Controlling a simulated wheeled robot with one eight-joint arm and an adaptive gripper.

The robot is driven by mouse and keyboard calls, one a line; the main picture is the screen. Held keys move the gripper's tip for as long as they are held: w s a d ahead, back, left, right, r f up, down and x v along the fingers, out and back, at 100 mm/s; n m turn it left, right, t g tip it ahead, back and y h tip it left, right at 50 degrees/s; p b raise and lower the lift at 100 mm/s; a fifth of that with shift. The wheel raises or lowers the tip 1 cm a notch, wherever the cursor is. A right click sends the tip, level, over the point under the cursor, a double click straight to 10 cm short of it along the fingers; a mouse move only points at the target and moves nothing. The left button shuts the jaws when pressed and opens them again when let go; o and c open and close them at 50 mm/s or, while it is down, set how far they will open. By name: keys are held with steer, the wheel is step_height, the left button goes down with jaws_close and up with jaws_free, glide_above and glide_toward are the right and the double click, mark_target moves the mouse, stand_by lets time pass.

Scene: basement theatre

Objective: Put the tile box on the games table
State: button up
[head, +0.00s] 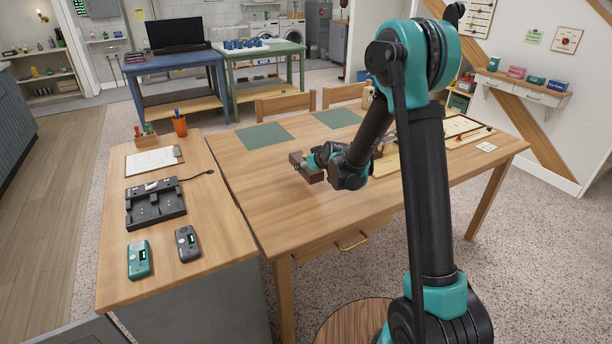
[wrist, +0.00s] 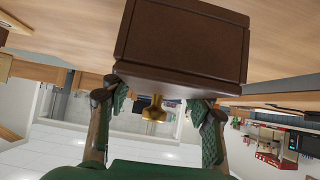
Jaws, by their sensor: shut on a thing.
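The tile box (head: 308,168) is a small dark brown box over the left part of the wooden table (head: 270,205), which has green mats and a game board on it. I cannot tell whether the box touches the tabletop. My gripper (head: 318,160) is shut on the box from its right side. In the wrist view the box (wrist: 185,40) fills the upper middle, with a brass knob (wrist: 153,109) between my gripper's fingers (wrist: 158,100). The fingertips are partly hidden behind the box's edge.
Two green mats (head: 264,136) lie along the table's far side, with chairs (head: 285,106) behind. A game board (head: 462,128) lies at the right end. A counter (head: 190,225) to the left holds a clipboard, a black dock, handheld devices and a pen cup (head: 180,126). The table's front left is bare.

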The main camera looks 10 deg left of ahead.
mark_target(316, 172)
steer(key=shift+f, duration=2.25)
steer(key=shift+f, duration=0.1)
steer(key=o, duration=1.4)
steer(key=v, duration=1.2)
steer(key=shift+s+d, duration=0.1)
steer(key=s+d+m+g+h, duration=0.1)
steer(key=s+d+m+h, duration=0.1)
steer(key=s+d, duration=0.5)
steer(key=s+d+f+m+g+h, duration=0.1)
steer(key=s+d+m+g+h, duration=0.1)
steer(key=s+d, duration=0.6)
steer(key=s+d+f+m+g+h, duration=0.1)
steer(key=s+d+m+h, duration=0.1)
steer(key=s+d, duration=0.6)
steer(key=shift+s+d+f+m+g, duration=0.1)
steer(key=shift+s+m+g, duration=0.1)
steer(key=shift+s, duration=1.45)
steer(key=shift+s+d+f+m+g, duration=0.1)
steer(key=shift+s+m, duration=0.1)
steer(key=shift+s, duration=1.5)
